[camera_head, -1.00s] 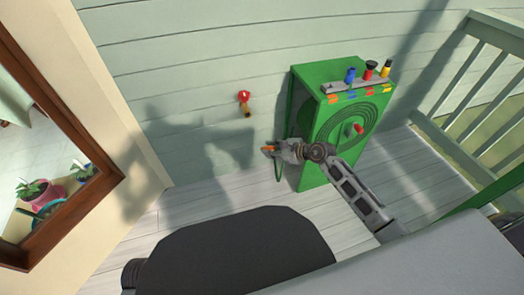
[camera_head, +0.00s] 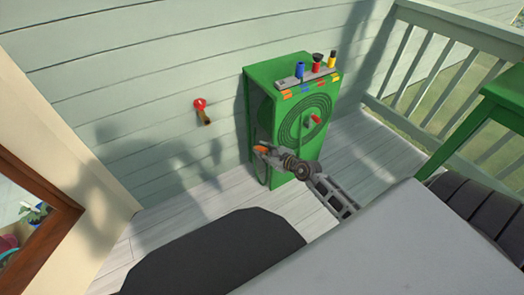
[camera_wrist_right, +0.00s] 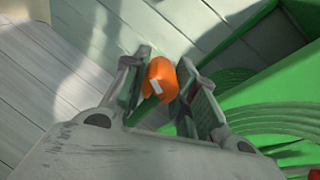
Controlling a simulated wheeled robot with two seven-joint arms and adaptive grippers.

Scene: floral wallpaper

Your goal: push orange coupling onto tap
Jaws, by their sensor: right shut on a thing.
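The orange coupling (camera_wrist_right: 161,80) is between the two fingers of my right gripper (camera_wrist_right: 167,85), which is shut on it. In the head view the coupling (camera_head: 261,149) shows as a small orange spot at the tip of my right gripper (camera_head: 264,151). A green hose hangs below it. The tap (camera_head: 203,111), with a red handle and a brass spout, is on the wall, left of and higher in the picture than the coupling, clearly apart from it. The tap is not seen in the right wrist view. My left gripper is not in view.
A green hose box (camera_head: 294,115) stands by the wall, just right of my right gripper, with blue, red and yellow fittings on a grey rack (camera_head: 306,76). A railing (camera_head: 440,80) is at the right. A wood-framed window (camera_head: 40,235) is at the left.

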